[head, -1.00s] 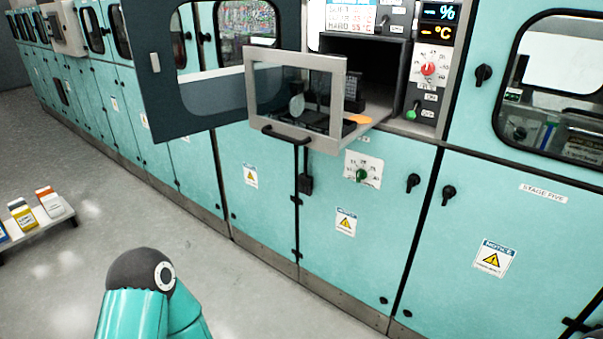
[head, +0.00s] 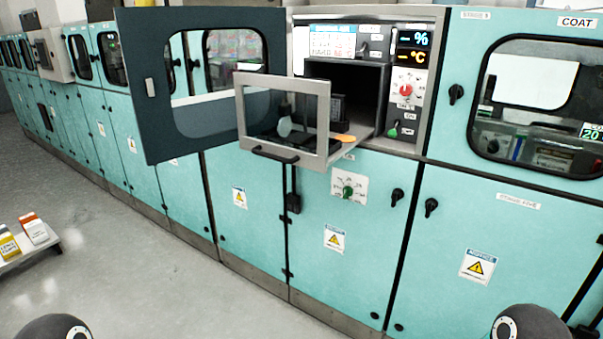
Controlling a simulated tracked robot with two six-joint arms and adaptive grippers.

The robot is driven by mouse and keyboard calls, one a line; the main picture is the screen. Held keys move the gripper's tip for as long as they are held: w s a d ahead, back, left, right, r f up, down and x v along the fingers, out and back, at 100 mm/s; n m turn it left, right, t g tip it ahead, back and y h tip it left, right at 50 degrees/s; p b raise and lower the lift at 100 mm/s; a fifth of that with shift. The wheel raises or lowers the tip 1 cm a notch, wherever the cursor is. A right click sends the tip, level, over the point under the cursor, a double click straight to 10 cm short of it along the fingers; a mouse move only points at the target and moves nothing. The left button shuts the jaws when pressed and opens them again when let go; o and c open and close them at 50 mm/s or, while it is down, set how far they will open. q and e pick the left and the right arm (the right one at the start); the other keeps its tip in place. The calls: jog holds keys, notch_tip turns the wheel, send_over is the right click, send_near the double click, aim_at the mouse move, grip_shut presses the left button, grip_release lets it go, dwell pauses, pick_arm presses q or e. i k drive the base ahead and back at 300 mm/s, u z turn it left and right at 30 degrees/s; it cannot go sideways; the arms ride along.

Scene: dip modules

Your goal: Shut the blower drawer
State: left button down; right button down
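The blower drawer (head: 322,152) is pulled out from the dark opening in the teal machine. It has a grey-framed clear front panel and a black handle (head: 275,153) along its lower edge. Dark parts and an orange piece (head: 342,137) show inside it. Behind it is the dark, empty-looking compartment (head: 355,88). Neither gripper is in view; only dark rounded parts of my arms show at the bottom left and bottom right, well below and apart from the drawer.
A dark windowed door (head: 160,110) stands open left of the drawer. A control panel with a red knob (head: 405,90) and displays is right of the opening. A low white shelf (head: 45,243) with small boxes is at left. The grey floor (head: 150,270) in front is clear.

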aim_at(352, 136)
jog(key=u, duration=0.1)
jog(key=i, duration=1)
jog(key=z, duration=0.1)
